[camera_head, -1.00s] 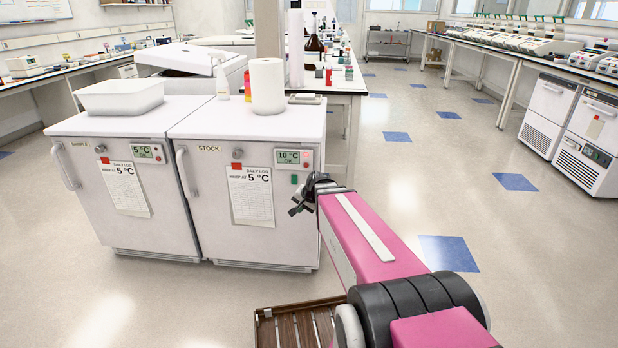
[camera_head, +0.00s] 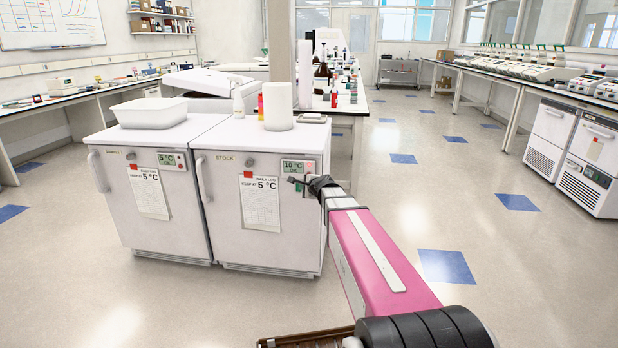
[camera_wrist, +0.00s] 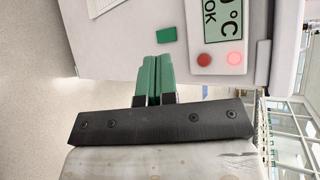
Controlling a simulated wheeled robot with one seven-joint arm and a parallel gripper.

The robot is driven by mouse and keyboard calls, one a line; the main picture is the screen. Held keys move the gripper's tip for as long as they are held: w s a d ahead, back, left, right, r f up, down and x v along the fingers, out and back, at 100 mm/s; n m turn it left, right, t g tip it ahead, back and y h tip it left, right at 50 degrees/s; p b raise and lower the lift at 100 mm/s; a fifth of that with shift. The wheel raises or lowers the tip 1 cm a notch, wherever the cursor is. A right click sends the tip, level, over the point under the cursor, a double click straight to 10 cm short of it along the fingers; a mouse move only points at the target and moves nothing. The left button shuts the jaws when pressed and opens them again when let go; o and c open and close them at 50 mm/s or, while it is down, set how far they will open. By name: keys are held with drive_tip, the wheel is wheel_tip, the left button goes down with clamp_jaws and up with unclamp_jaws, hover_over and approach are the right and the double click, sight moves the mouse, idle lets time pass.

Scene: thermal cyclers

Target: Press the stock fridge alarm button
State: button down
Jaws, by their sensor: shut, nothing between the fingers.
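The stock fridge (camera_head: 225,215) is the right one of two white fridges, with a STOCK label on its door. Its alarm panel (camera_head: 291,165) reads 10 °C. In the wrist view, turned sideways, the panel's display (camera_wrist: 223,22) shows OK beside a dark red round button (camera_wrist: 204,59) and a glowing red lamp (camera_wrist: 235,58). My gripper (camera_head: 291,180) is at the door front by the lower part of the panel. Its green fingers (camera_wrist: 152,62) are shut and empty, left of the button in the wrist view. I cannot tell whether they touch the door.
A green magnet (camera_wrist: 166,34) and a log sheet (camera_head: 261,208) are on the door. The left fridge (camera_head: 120,215) stands alongside, with a white tub (camera_head: 151,113) on top. A paper roll (camera_head: 278,107) stands on the stock fridge. The floor to the right is open.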

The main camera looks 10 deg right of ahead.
drive_tip(key=shift+w, duration=0.1)
drive_tip(key=w+d, duration=0.2)
drive_tip(key=w, duration=0.6)
drive_tip(key=shift+d, duration=0.35)
drive_tip(key=shift+w, duration=0.2)
idle(1.6)
drive_tip(key=shift+w+d, duration=0.15)
drive_tip(key=shift+w, duration=0.15)
drive_tip(key=shift+w+d, duration=0.1)
drive_tip(key=shift+w, duration=0.25)
idle(1.0)
drive_tip(key=shift+s, duration=0.1)
drive_tip(key=shift+s+a, duration=0.25)
drive_tip(key=shift+s, duration=0.45)
